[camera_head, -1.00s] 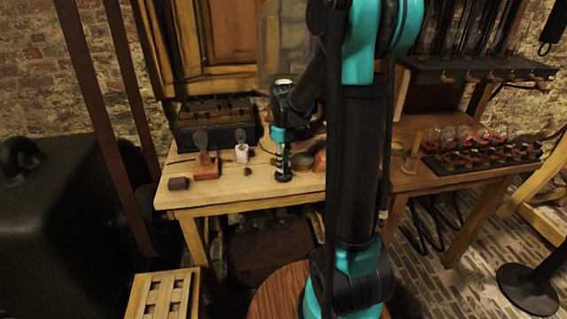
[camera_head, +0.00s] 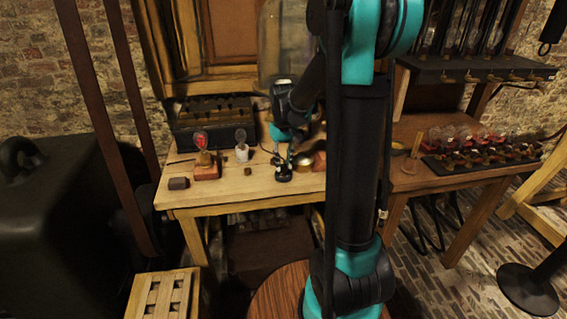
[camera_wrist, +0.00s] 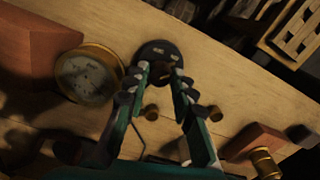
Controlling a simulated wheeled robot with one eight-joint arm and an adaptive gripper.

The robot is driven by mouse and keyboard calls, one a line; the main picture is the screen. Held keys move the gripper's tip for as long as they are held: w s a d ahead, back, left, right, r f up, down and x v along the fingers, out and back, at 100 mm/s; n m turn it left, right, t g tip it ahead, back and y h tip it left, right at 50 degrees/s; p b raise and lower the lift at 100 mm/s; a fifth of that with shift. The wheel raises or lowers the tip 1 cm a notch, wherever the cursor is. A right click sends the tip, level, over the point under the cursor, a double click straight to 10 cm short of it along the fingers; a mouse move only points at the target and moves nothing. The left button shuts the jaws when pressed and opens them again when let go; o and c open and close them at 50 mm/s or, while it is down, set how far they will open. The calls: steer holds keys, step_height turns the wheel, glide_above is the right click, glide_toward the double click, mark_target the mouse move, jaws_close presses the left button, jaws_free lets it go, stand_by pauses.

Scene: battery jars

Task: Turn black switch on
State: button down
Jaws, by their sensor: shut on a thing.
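The black switch (camera_head: 284,175) is a small round black piece on the wooden workbench; its round base (camera_wrist: 155,47) also shows in the wrist view, just beyond my fingertips. My gripper (camera_head: 283,160) reaches down onto it. In the wrist view my two fingers (camera_wrist: 161,72) are closed in on the switch's upper part, one on each side. The fingers partly hide the switch's handle, so its exact position is hard to tell.
A round brass-rimmed meter (camera_wrist: 90,75) sits close beside the switch, with a red-brown block (camera_wrist: 35,45) past it. A white-based bulb (camera_head: 241,152), a small dark block (camera_head: 178,183) and a black box (camera_head: 215,122) are also on the bench (camera_head: 235,192). The bench front is clear.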

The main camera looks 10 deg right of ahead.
mark_target(284, 166)
stand_by(0.4)
steer(key=c, duration=1.3)
jaws_free()
steer(key=shift+o, duration=0.2)
step_height(284, 166, up, 12)
steer(key=shift+s+f, duration=0.1)
steer(key=s+d+f+m+t, duration=0.1)
steer(key=s+d+f+t, duration=0.1)
steer(key=s+f, duration=0.6)
steer(key=s+d+f+m+t, duration=0.1)
steer(key=s+d+f+t, duration=0.1)
steer(key=s+f, duration=0.5)
steer(key=s, duration=0.5)
steer(key=shift+s+f+m, duration=0.3)
steer(key=shift+s+f, duration=0.05)
steer(key=shift+f, duration=0.05)
